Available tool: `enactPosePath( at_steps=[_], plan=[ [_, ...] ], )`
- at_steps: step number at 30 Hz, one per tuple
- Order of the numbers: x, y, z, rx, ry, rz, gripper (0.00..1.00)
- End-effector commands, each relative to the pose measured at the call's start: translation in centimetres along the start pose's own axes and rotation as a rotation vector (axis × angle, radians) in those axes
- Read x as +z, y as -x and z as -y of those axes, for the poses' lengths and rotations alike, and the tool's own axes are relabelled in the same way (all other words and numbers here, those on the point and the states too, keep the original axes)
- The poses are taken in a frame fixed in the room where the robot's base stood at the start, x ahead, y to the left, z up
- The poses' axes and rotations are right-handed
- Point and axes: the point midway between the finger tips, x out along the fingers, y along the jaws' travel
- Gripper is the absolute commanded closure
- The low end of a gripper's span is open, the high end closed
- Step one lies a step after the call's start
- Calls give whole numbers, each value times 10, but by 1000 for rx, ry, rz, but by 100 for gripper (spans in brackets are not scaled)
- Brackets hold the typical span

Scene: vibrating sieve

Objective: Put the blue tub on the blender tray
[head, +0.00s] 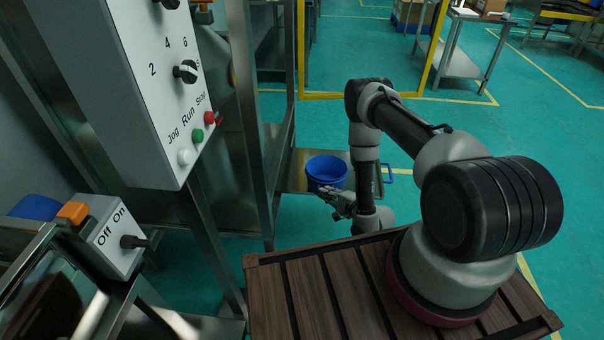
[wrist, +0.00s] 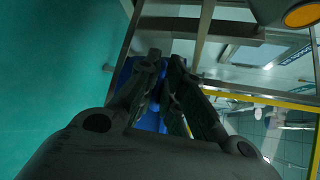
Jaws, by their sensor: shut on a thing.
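The blue tub (head: 326,171) is upright, with its open top showing, in the middle of the head view. My gripper (head: 337,203) is at the tub's near side, shut on it. In the wrist view, my gripper's fingers (wrist: 165,85) are close together, with the blue tub (wrist: 124,75) behind and between them. The grip point itself is hidden. A flat metal tray (head: 296,176) shows around and behind the tub, between metal posts. I cannot tell whether the tub touches it or is above it.
A grey control box (head: 130,80) with knobs and buttons and a metal frame (head: 245,130) stand left of the tub. An Off/On box (head: 110,235) is lower left. A yellow frame (head: 370,95) stands behind. Green floor at right is mostly clear.

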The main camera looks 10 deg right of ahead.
Motion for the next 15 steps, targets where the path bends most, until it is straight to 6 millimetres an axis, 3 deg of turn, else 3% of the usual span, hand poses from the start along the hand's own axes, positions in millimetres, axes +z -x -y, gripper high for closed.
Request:
enactPosePath(
  at_steps=[3,9,15],
  plan=[
    [4,-36,11,-4,5,5,100],
    [7,-85,24,-3,3,2,100],
    [7,-105,29,-1,1,0,100]
  ],
)
